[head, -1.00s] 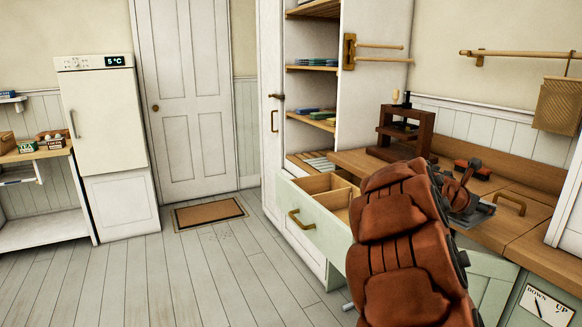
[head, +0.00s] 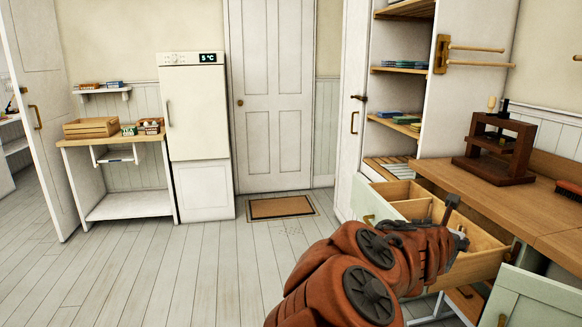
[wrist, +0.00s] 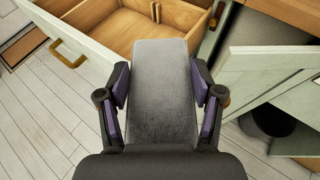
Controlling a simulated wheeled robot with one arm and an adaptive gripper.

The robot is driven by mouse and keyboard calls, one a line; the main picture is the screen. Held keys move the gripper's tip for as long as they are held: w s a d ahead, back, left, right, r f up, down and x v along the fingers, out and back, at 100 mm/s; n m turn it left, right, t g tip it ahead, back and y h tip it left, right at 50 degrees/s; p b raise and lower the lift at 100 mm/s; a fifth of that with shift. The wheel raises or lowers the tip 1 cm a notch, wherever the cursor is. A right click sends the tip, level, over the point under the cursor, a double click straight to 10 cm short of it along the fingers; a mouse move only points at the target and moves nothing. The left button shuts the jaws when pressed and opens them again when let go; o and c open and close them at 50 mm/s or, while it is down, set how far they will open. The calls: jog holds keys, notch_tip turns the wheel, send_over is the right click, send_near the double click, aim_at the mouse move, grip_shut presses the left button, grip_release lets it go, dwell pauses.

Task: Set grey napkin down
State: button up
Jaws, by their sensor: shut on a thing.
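The grey napkin (wrist: 160,85) fills the middle of the wrist view as a flat folded strip. My gripper (wrist: 160,92) is shut on it, with one finger along each side. In the wrist view the napkin's far end overlaps the wooden inside of the open drawer (wrist: 115,25); I cannot tell its height above it. In the head view my gripper (head: 455,215) is over the open drawer (head: 410,208), partly hidden by my arm, and the napkin cannot be made out there.
The wooden counter (head: 490,205) right of the drawer carries a dark wooden press (head: 495,150) and a brush (head: 568,188). A green cabinet door (head: 530,300) stands open below. Open shelves (head: 405,70) rise behind. The floor (head: 190,270) at left is clear.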

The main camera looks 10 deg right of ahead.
jog(key=w+a+f+n+t+y, duration=0.1)
jog(key=w+a+n+y, duration=0.1)
jog(key=a, duration=0.7)
jog(key=w+a+f+n+t+y, duration=0.1)
jog(key=w+a, duration=0.4)
jog(key=a, duration=0.5)
jog(key=w+a+f+n+t+y, duration=0.2)
jog(key=w+a+n+y, duration=0.1)
jog(key=a, duration=0.6)
jog(key=shift+w+a+n+t, duration=0.15)
jog(key=shift+w+n+t, duration=0.2)
jog(key=shift+w, duration=0.35)
jog(key=shift+s, duration=0.1)
notch_tip(320, 180, up, 16)
jog(key=p, duration=1.6)
